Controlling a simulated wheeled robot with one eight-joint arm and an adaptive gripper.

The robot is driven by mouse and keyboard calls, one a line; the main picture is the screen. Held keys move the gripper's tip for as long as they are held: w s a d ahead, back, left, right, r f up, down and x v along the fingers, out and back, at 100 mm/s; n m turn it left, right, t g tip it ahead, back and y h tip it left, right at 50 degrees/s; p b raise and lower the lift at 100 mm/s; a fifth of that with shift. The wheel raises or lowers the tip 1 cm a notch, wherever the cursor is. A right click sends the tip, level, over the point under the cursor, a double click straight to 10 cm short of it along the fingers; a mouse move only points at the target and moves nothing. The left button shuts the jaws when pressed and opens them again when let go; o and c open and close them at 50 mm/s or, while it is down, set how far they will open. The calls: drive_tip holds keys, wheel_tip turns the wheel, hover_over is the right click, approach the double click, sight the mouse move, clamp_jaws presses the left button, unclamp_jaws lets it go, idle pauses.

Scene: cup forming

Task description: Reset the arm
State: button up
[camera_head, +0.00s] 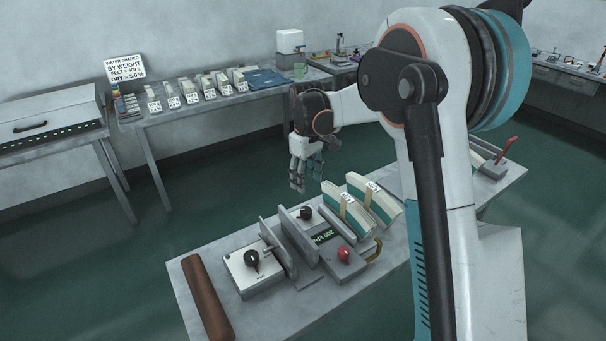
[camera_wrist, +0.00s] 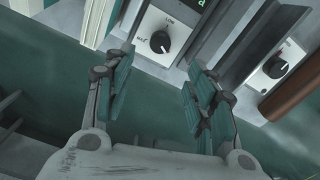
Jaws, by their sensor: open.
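My gripper (camera_head: 305,172) hangs from my arm, pointing down, above and behind the far edge of the near bench in the head view. In the wrist view my gripper (camera_wrist: 165,95) has its two teal-padded fingers spread apart with nothing between them. A second dial (camera_wrist: 275,66) is on a light box at the right. My gripper is apart from these. A large part of my own arm covers the right of the head view.
The near bench (camera_head: 212,272) carries a press-like device with a display (camera_head: 323,237), a red knob (camera_head: 343,254), a dial box (camera_head: 254,268), a brown roll (camera_head: 206,298) and banded stacks (camera_head: 349,214). The back bench (camera_head: 180,118) holds several labelled stacks and a sign (camera_head: 125,69).

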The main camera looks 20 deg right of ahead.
drive_tip(key=s+r+m+t, duration=0.3)
drive_tip(key=s+r, duration=1)
drive_tip(key=s, duration=0.3)
drive_tip(key=s+f+m+t, duration=0.3)
drive_tip(key=s+t, duration=0.1)
drive_tip(key=s, duration=1.3)
drive_tip(key=shift+s+m, duration=0.3)
drive_tip(key=shift+m, duration=0.1)
